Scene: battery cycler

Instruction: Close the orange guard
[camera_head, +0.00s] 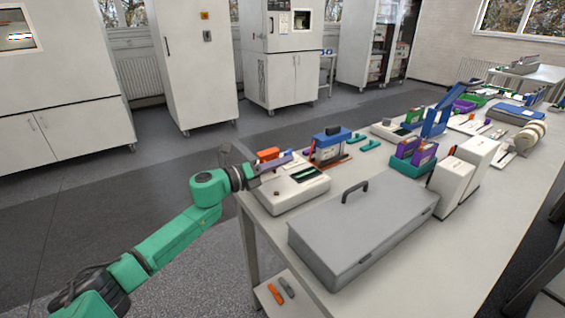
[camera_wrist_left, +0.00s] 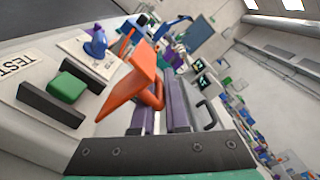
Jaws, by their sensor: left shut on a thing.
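The orange guard (camera_head: 268,154) shows at the back left corner of a white cycler unit (camera_head: 292,194). In the left wrist view the guard (camera_wrist_left: 130,87) is a slanted orange plate, standing off the unit's top, with a bent orange bar beside the purple fingers. My left gripper (camera_head: 280,161) reaches in from the left over the unit. In the left wrist view its purple fingers (camera_wrist_left: 164,90) are closed on the guard's orange bar; the exact contact is partly hidden. The unit's face shows a green block (camera_wrist_left: 67,86), dark bars and a TEST label. My right gripper is not in view.
A large grey case (camera_head: 362,232) with a dark handle lies in front of the unit on the bench. A blue-topped device (camera_head: 331,146) stands behind it, with small teal pieces (camera_head: 369,145) nearby. White boxes (camera_head: 452,182) and purple and green bins stand farther right.

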